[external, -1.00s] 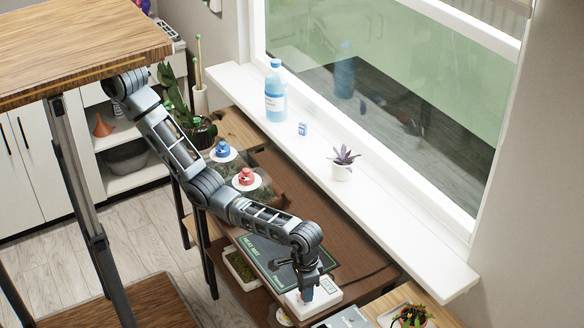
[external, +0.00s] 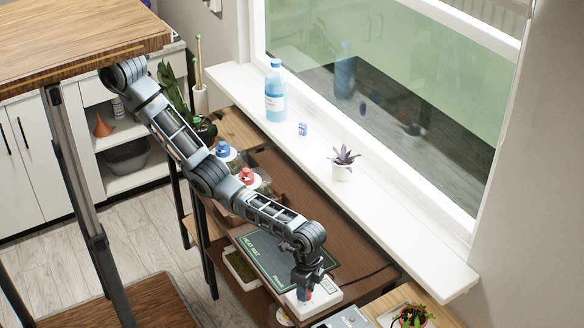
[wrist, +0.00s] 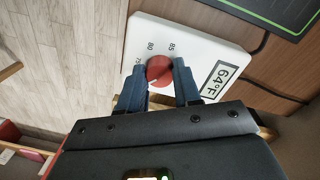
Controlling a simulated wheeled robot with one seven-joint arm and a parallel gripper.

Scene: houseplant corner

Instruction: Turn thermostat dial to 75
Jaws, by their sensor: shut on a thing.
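The thermostat (wrist: 190,45) is a white box with a red dial and a small display that reads 64°F. It also shows in the external view (external: 328,291) at the front edge of the dark heat mat. Printed numbers 80 and 85 show beside the red dial (wrist: 159,70), and a partly covered number shows to their left. My gripper (wrist: 158,78) has its two blue fingers on either side of the dial and is shut on it. In the external view my gripper (external: 304,294) points down onto the thermostat. The dial's pointer is hard to make out.
The heat mat (external: 270,252) lies beside the thermostat, and a cable runs between them. A grey box (external: 345,318) stands close by at the front. Plants and a blue bottle (external: 275,92) stand on or near the windowsill.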

